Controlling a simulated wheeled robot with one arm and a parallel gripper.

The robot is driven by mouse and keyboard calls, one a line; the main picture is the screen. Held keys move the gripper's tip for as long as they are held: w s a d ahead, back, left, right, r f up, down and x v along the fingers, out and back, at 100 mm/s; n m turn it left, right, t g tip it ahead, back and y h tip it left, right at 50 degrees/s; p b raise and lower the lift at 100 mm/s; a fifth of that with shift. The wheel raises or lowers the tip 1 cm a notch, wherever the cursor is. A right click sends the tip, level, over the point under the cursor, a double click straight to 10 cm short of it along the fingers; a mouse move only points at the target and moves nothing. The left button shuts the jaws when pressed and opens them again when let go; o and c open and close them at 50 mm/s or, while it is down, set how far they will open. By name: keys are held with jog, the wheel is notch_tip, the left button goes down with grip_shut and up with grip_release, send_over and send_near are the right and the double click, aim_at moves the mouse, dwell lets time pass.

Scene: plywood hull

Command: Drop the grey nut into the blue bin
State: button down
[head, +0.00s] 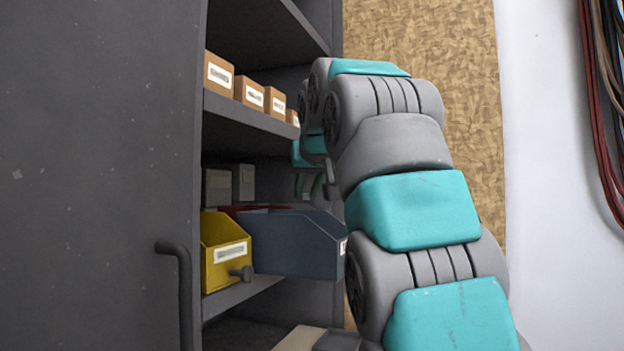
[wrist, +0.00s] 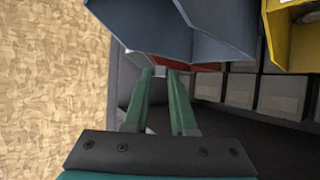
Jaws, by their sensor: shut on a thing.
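The blue bin (head: 297,245) stands on a cabinet shelf in the head view, right of a yellow bin. It fills the top of the wrist view (wrist: 190,30). My gripper (head: 309,190) hangs above the blue bin's back part in the head view, partly behind my arm. In the wrist view, its green fingers (wrist: 161,74) are closed on a small pale grey piece (wrist: 160,69), which looks like the grey nut. The fingers hide most of it. In the head view the nut cannot be made out. I cannot tell whether the fingertips are over the blue bin's opening.
The yellow bin (head: 226,252) is left of the blue bin. A red bin (head: 262,208) shows behind them. Cardboard boxes (head: 250,92) line the shelf above, close to my arm. Grey boxes (head: 217,187) stand at the back. The dark cabinet door (head: 100,180) is at left.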

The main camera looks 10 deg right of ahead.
notch_tip(320, 180, down, 2)
jog(key=shift+b, duration=0.45)
jog(key=shift+r, duration=0.1)
jog(key=c, duration=0.7)
grip_release()
jog(key=shift+o, duration=0.2)
jog(key=v, duration=0.7)
jog(key=shift+s+r+p, duration=0.15)
jog(key=shift+s+p, duration=0.2)
